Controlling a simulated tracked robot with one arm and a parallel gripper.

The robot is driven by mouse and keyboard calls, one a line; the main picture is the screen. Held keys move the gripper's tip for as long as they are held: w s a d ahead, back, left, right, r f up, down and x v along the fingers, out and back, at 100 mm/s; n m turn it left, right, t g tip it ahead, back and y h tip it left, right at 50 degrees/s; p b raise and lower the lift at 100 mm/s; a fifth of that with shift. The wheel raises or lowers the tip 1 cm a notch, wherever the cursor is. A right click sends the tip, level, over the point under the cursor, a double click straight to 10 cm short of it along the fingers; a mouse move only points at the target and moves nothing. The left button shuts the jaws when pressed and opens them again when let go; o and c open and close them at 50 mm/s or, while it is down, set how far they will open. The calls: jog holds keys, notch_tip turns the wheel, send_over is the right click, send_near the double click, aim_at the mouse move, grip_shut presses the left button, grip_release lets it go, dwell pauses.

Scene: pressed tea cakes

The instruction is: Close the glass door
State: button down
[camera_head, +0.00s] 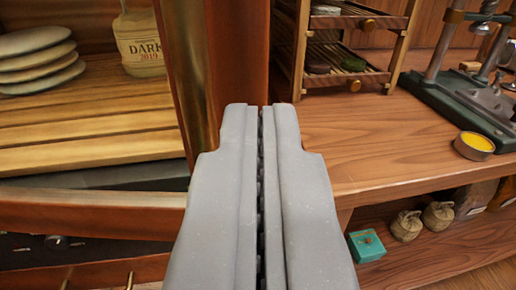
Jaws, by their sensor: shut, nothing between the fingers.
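My gripper (260,106) is shut and empty in the middle of the view, its fingertips pointing forward. Just beyond the tips stands a reddish-brown wooden upright (236,55) with a shiny brass-coloured strip (188,60) on its left side. It may be the edge of the glass door or the cabinet's post; I cannot tell which. The tips overlap its lower part, and I cannot tell whether they touch it. Left of it, the cabinet's slatted shelf (90,120) is in plain view. I cannot make out a glass pane.
On the shelf are a stack of pale discs (35,60) and a bag marked "DARK 2019" (140,42). Right, a wooden counter (400,140) holds a small rack (345,50), a green metal press (450,105) and a yellow-filled tin (474,145). Below are a teal box (366,246) and wrapped bundles (407,226).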

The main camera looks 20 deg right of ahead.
aim_at(256, 71)
jog(key=shift+x, duration=2.5)
jog(key=shift+a, duration=0.1)
